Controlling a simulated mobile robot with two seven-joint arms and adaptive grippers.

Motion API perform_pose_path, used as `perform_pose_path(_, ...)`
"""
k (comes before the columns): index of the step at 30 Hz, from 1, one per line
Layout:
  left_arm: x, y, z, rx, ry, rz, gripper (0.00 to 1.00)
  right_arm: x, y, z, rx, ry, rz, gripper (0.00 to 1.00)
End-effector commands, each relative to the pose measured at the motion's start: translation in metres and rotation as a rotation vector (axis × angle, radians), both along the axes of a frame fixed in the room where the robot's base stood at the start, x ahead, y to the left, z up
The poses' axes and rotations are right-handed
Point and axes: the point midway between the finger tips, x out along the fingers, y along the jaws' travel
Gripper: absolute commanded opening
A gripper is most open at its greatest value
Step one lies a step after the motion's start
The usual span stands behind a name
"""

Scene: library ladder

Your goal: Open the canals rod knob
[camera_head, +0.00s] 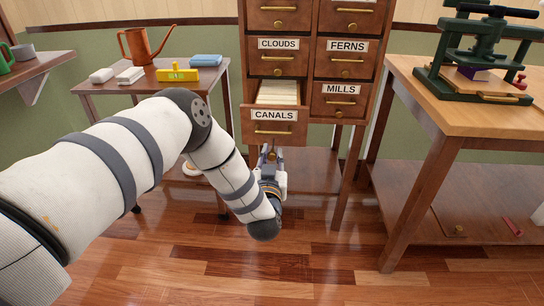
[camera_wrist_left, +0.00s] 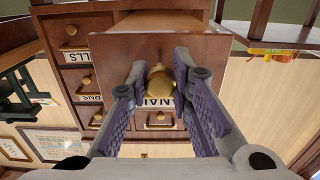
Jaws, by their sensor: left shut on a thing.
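The CANALS drawer (camera_head: 274,128) stands pulled out of the wooden card cabinet, and pale cards (camera_head: 278,92) show inside it. Its label and brass pull face forward. The brass rod knob (camera_head: 272,155) is low on the drawer front, below the pull. My left gripper (camera_head: 270,171) reaches up to it from below. In the left wrist view the knob (camera_wrist_left: 160,82) sits between the two purple-padded fingers, which are shut on it. The fingers hide part of the CANALS label there. My right gripper is not in view.
Closed drawers CLOUDS (camera_head: 277,62), FERNS (camera_head: 346,60) and MILLS (camera_head: 340,101) surround the open one. A side table (camera_head: 140,88) with an orange watering can (camera_head: 146,45) stands left. A workbench (camera_head: 460,112) with a green press (camera_head: 478,55) stands right. Floor in front is clear.

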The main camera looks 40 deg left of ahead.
Motion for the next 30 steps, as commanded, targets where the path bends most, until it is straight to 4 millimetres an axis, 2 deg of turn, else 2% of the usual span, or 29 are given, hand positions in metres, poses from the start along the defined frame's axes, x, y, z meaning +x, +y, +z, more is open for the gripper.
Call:
perform_pose_path(3,-0.005,-0.004,0.004,0.001,-0.002,-0.002,0.0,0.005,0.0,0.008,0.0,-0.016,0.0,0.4)
perform_pose_path(9,-0.006,-0.003,0.0,0.0,0.0,0.001,0.0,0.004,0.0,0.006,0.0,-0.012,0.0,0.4)
perform_pose_path(10,-0.006,-0.003,0.0,0.0,0.0,0.001,0.24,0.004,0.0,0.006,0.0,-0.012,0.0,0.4)
perform_pose_path(12,-0.006,-0.003,0.0,0.0,0.0,0.001,0.4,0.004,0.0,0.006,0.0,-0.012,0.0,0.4)
perform_pose_path(23,-0.01,-0.006,-0.001,-0.001,0.001,0.0,0.41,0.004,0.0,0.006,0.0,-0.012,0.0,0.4)
perform_pose_path(26,-0.027,-0.017,-0.001,-0.002,0.003,-0.002,0.41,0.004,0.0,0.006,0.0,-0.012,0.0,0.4)
perform_pose_path(30,-0.061,-0.038,-0.002,-0.002,0.006,-0.004,0.41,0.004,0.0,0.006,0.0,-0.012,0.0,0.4)
